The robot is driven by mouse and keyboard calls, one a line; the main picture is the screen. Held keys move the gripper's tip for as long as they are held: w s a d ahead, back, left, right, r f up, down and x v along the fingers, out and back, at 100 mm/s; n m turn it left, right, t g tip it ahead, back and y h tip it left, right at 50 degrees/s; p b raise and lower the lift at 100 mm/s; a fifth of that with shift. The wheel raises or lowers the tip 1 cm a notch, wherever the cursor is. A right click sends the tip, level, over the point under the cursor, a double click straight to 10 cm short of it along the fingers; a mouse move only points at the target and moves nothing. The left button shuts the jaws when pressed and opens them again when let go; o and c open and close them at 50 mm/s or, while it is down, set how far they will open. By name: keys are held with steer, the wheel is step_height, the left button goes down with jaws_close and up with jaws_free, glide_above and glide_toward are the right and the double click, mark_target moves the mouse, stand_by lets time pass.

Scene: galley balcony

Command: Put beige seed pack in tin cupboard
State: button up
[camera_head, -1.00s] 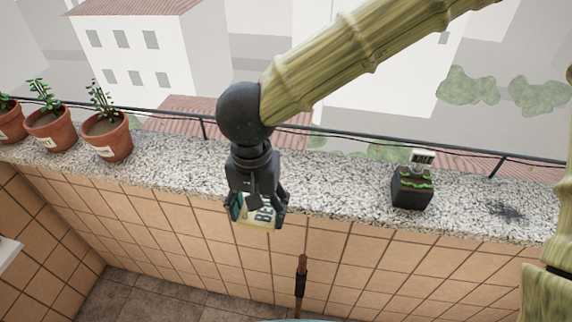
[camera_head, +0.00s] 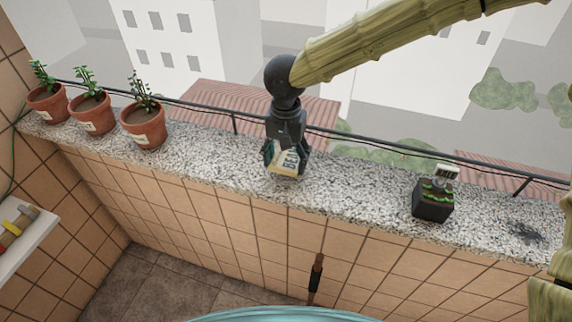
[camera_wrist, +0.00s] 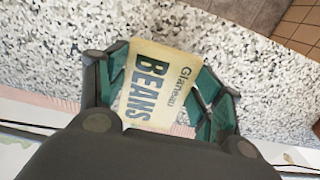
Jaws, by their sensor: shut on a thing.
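The beige seed pack (camera_head: 286,161) is in my gripper (camera_head: 286,158) above the speckled stone ledge. In the wrist view the pack (camera_wrist: 155,88) reads "BEANS" and sits between the two green-padded fingers of my gripper (camera_wrist: 160,92). The gripper is shut on it. Whether the pack touches the ledge below it is hard to tell. No tin cupboard is in view.
Several potted plants (camera_head: 144,127) stand on the left of the ledge (camera_head: 350,187). A dark box with green trim (camera_head: 433,203) stands on its right. A railing (camera_head: 390,143) runs behind. A white shelf (camera_head: 28,232) with tools is at lower left.

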mark_target(286, 161)
steer(key=shift+f+p, duration=0.5)
steer(key=shift+f, duration=1.3)
steer(key=shift+w, duration=0.1)
steer(key=o, duration=1)
steer(key=shift+f, duration=0.1)
